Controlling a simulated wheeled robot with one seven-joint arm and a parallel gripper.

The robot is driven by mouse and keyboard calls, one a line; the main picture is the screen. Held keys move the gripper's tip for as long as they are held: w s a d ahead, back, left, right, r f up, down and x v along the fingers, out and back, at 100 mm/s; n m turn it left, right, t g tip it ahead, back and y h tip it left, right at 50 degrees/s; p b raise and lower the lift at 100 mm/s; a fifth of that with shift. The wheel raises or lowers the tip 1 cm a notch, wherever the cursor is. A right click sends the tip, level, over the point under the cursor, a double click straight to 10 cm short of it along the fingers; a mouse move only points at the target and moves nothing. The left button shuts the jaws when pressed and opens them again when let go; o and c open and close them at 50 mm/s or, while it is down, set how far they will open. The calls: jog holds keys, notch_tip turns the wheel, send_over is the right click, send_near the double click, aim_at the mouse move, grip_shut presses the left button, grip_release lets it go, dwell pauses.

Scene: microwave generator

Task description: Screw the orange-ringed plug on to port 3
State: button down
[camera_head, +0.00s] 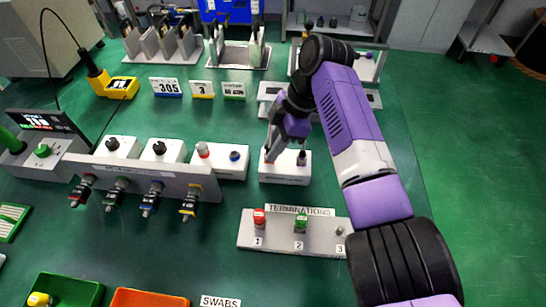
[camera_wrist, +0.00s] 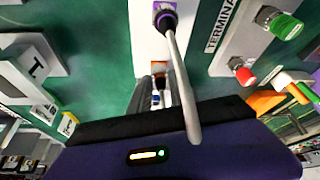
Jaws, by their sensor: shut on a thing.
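My gripper (camera_head: 271,150) reaches down to a small white block (camera_head: 285,179). It is shut on the orange-ringed plug (camera_wrist: 160,77), mostly hidden between the fingers at the block. A purple-ringed plug (camera_head: 301,158) with a grey stem stands beside it on the block; it also shows at the top of the wrist view (camera_wrist: 166,17). A metal bracket (camera_head: 140,177) carries several connectors in a row, with red, green, blue and yellow marks. No number is readable on them, so I cannot tell which is port 3.
A TERMINATIONS strip (camera_head: 262,240) holds a red cap (camera_head: 259,217) at 1, a green cap (camera_head: 300,222) at 2 and a small metal post (camera_head: 340,231) at 3. Green (camera_head: 68,286) and orange (camera_head: 148,299) bins stand in front. The green bench between bracket and strip is clear.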

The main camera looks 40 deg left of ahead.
jog(key=n+b, duration=0.1)
jog(key=b, duration=0.1)
jog(key=n+h+b, duration=0.1)
jog(key=b, duration=0.1)
jog(key=shift+w+a+f+n+g, duration=0.1)
jog(key=shift+a+f+n+g, duration=0.05)
jog(key=shift+f+n+g, duration=0.2)
jog(key=shift+r+n+b, duration=0.25)
jog(key=shift+n+b, duration=0.5)
jog(key=shift+b, duration=0.5)
jog(key=shift+h, duration=0.3)
jog(key=c, duration=1.2)
grip_release()
jog(key=shift+r, duration=0.15)
